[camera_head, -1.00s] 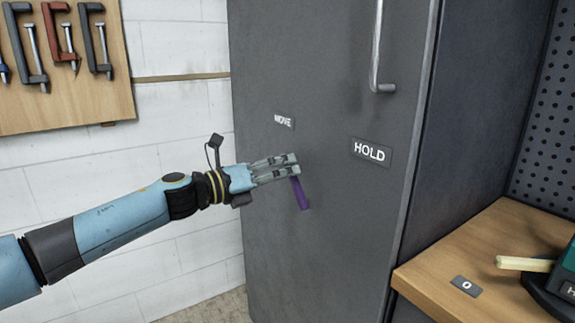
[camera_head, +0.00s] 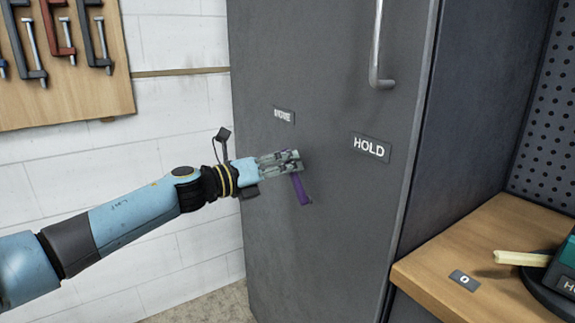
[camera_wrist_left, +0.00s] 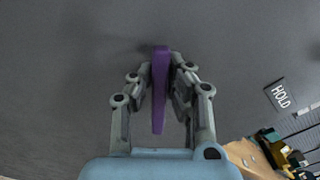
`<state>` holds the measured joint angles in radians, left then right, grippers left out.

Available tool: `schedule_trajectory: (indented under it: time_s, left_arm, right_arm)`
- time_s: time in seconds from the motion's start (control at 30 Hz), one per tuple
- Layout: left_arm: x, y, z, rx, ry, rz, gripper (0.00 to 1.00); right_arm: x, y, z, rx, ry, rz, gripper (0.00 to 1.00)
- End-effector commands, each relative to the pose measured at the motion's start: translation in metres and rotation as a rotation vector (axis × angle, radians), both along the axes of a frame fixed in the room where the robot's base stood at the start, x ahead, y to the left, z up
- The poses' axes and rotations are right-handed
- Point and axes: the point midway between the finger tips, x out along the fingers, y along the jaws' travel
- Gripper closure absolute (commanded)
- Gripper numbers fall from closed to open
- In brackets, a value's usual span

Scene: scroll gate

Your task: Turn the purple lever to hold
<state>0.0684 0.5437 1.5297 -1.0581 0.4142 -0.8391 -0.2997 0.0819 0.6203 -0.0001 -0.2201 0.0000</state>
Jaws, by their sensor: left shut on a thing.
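The purple lever (camera_head: 301,190) is on the grey cabinet door (camera_head: 330,240), between a MOVE label (camera_head: 284,116) at its upper left and a HOLD label (camera_head: 370,148) at its upper right. In the head view it hangs down, tilted slightly with its lower end to the right. My left gripper (camera_head: 297,161) is shut on the lever's upper part. In the left wrist view the purple lever (camera_wrist_left: 160,90) stands between the two fingers of the left gripper (camera_wrist_left: 160,80), and the HOLD label (camera_wrist_left: 279,94) is at the right. My right gripper is not in view.
A vertical metal handle (camera_head: 378,50) is on the door above the HOLD label. A wooden workbench (camera_head: 430,265) at the right carries a device with a pale lever (camera_head: 520,258) and a "0" label (camera_head: 465,281). A board with clamps (camera_head: 70,100) hangs at upper left.

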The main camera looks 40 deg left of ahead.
Motion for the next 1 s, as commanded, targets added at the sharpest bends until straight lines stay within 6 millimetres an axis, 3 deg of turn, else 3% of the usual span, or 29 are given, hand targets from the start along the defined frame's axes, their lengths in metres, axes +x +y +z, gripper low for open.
schedule_trajectory:
  time_s: [0.47, 1.0]
  left_arm:
    - [-0.002, -0.004, 0.003, 0.058, -0.024, 0.001, 1.00]
    - [-0.015, -0.036, 0.018, 0.470, -0.195, 0.001, 1.00]
  right_arm:
    - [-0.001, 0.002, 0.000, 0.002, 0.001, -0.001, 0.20]
    - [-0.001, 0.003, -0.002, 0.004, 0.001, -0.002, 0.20]
